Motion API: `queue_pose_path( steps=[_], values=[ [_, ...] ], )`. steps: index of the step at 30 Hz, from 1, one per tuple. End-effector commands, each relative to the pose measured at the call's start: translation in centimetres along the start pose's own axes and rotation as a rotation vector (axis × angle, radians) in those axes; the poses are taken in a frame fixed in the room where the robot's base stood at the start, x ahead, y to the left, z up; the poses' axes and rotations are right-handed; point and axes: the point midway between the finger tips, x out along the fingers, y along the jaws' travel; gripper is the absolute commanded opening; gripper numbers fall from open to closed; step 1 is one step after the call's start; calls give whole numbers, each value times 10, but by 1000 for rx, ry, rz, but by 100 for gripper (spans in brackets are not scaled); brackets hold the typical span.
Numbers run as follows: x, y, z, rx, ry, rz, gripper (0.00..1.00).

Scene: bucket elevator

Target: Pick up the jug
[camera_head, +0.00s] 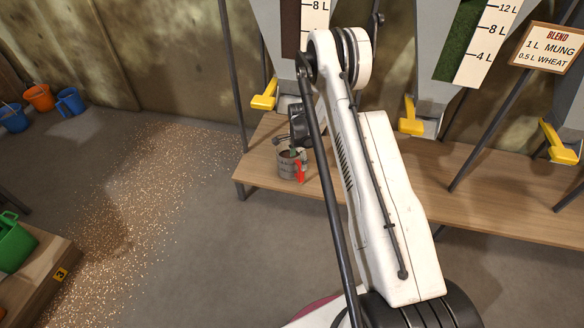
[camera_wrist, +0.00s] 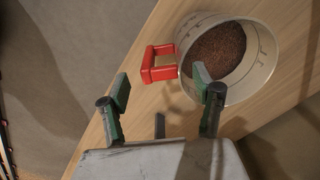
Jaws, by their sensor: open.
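The jug (camera_head: 291,165) is a grey measuring cup with a red handle (camera_head: 299,171), standing upright on the wooden bench near its left end. In the wrist view the jug (camera_wrist: 262,88) is at the upper right, with dark brown grain (camera_wrist: 218,52) inside and marks on its inner wall. Its red handle (camera_wrist: 158,65) sticks out to the left. My gripper (camera_wrist: 160,90) is open and empty, with green-padded fingers. The handle lies just beyond and between the fingertips; the right fingertip overlaps the jug's near rim in the picture. I cannot tell whether they touch.
Hoppers with yellow levers (camera_head: 411,116) stand above the bench (camera_head: 440,180). A sign (camera_head: 548,46) reads BLEND, 1 L MUNG, 0.5 L WHEAT. Spilled grain (camera_head: 150,190) covers the floor at left. Buckets (camera_head: 40,97) and a green jug (camera_head: 14,243) are at left.

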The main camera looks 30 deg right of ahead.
Motion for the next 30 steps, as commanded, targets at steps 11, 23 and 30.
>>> queue_pose_path(
  steps=[11,23,30],
  values=[
    [37,1,-6,0,0,0,63],
    [53,1,-6,0,0,0,62],
    [53,1,-6,0,0,0,30]
  ],
)
